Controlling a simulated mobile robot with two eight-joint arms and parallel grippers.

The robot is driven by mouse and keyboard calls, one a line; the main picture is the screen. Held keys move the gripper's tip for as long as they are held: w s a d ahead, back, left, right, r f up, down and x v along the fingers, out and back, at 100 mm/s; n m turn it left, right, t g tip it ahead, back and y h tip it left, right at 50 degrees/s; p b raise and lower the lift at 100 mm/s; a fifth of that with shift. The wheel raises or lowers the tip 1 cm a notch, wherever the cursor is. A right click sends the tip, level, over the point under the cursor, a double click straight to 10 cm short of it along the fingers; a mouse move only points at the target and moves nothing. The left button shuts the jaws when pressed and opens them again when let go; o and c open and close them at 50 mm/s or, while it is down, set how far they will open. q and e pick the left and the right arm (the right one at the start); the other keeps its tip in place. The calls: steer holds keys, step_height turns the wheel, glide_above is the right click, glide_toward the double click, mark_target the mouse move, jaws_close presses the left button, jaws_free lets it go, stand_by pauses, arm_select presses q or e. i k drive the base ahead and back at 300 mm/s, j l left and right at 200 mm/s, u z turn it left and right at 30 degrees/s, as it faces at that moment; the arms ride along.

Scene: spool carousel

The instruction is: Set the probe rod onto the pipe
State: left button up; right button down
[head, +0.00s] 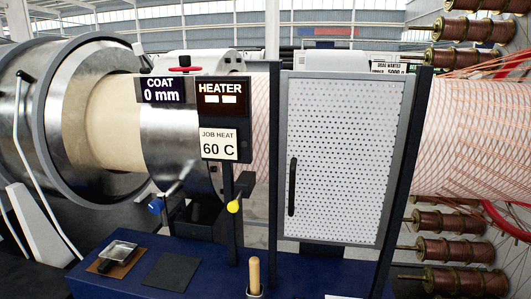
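The pipe (103,122) runs left to right behind the machine. It is bare and cream-coloured at the left and wrapped in a lattice of copper-coloured strands at the right. I see nothing that is surely the probe rod. Neither of my grippers is in view.
A perforated guard door (337,155) with a black handle covers the middle of the pipe. A heater sign (222,98) and a "60 C" card stand left of it. Copper spools (452,250) fill the right.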

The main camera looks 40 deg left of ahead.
mark_target(233, 207)
steer(key=u, duration=1.65)
